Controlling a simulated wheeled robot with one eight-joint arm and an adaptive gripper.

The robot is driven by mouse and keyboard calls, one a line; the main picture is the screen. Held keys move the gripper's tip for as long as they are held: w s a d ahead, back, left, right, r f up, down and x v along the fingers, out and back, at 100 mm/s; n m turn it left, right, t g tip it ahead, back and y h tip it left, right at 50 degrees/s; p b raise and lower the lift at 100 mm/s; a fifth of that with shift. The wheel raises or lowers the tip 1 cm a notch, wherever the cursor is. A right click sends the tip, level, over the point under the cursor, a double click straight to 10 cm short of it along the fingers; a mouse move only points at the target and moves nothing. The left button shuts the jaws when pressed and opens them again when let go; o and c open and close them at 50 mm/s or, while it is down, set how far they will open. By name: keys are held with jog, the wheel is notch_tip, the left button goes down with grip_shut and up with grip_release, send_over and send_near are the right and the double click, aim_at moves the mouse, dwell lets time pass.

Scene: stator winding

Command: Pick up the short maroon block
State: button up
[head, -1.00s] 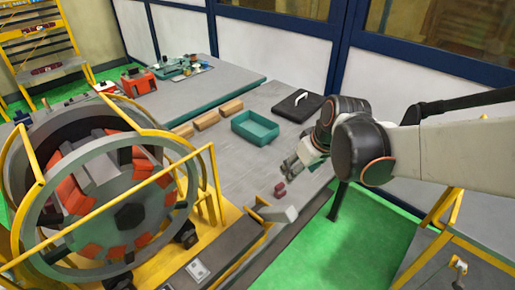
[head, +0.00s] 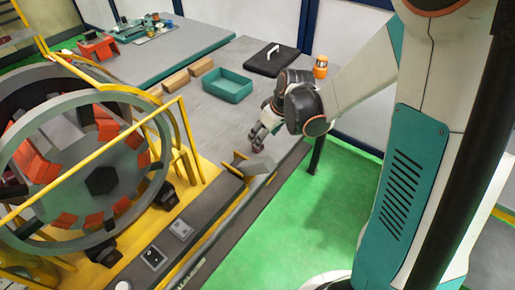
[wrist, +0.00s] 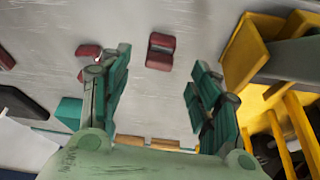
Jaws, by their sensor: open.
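In the wrist view a short maroon block (wrist: 160,51) lies on the grey table, ahead of and between the finger lines. A second maroon piece (wrist: 88,50) lies to its left, partly behind the left finger, and a third (wrist: 6,58) is cut off at the left edge. My gripper (wrist: 157,88) is open, its green fingers spread wide with nothing between the pads. In the head view my gripper (head: 260,135) points down at the table's near edge, close above a maroon piece (head: 257,148) that it partly hides.
A teal tray (head: 228,88) and wooden blocks (head: 175,81) lie farther back on the table. A black case (head: 270,60) and an orange item (head: 321,66) stand behind. A yellow frame (wrist: 243,48) with a grey part is close to the right finger. The stator machine (head: 85,170) stands left.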

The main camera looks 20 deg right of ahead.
jog(key=b+x, duration=0.2)
jog(key=x, duration=0.3)
jog(key=shift+w+a+f, duration=0.1)
jog(key=shift+w+f, duration=0.05)
jog(key=shift+f, duration=0.1)
jog(key=shift+r, duration=0.1)
grip_shut()
